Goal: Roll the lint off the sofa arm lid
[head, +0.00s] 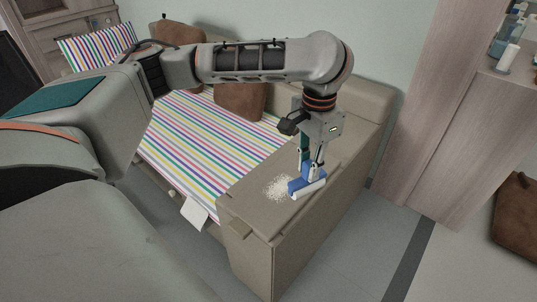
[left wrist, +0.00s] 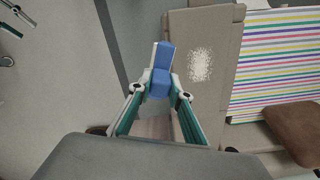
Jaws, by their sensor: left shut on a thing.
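My left gripper (head: 308,172) is shut on the blue handle of a lint roller (head: 296,185), with its fingers pointing down. A patch of pale lint (head: 278,187) lies on the lid just left of the roller. In the left wrist view the blue roller (left wrist: 161,80) sits between the fingertips, with the lint (left wrist: 201,66) apart from it to the right.
A striped sofa seat (head: 205,130) with brown cushions (head: 240,101) lies left of the arm. A wooden cabinet (head: 440,110) stands at the right, with grey floor (head: 370,235) between. A white tag (head: 195,214) hangs at the sofa front.

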